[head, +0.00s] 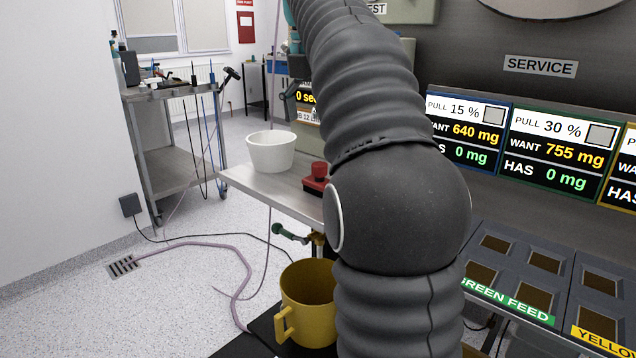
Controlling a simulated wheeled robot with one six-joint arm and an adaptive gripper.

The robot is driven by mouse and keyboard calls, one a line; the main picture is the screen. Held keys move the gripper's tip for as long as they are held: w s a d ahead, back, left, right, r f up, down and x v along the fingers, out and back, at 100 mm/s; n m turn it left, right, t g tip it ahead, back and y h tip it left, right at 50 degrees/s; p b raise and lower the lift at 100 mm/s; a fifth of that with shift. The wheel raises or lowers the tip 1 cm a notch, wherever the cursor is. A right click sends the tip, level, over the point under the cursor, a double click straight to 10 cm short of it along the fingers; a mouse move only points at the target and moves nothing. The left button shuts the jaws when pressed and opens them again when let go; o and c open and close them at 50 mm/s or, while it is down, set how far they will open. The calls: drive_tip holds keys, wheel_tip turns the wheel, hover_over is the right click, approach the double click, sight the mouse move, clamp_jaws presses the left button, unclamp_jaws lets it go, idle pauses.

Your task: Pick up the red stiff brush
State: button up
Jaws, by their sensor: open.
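I cannot make out a red stiff brush for certain. A small red object (317,178) with a knob-like top sits on the metal bench (270,193), just left of my arm and partly hidden by it. I cannot tell whether it is the brush or a button. My gripper is not in view; my thick dark arm fills the middle of the picture and hides what lies behind it.
A white bowl (270,152) stands on the bench. A yellow mug (309,300) stands below, beside my arm. Feed trays (520,290) and display panels (555,150) are at right. A tool cart (170,130) stands at left, with open floor before it.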

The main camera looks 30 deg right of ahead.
drive_tip(key=f+b, duration=0.1)
drive_tip(key=f, duration=0.3)
drive_tip(key=f+b, duration=0.1)
drive_tip(key=f, duration=0.2)
drive_tip(key=d+f+b, duration=0.1)
drive_tip(key=f, duration=0.3)
drive_tip(key=shift+w+f, duration=0.15)
drive_tip(key=shift+f, duration=0.2)
drive_tip(key=c, duration=1.3)
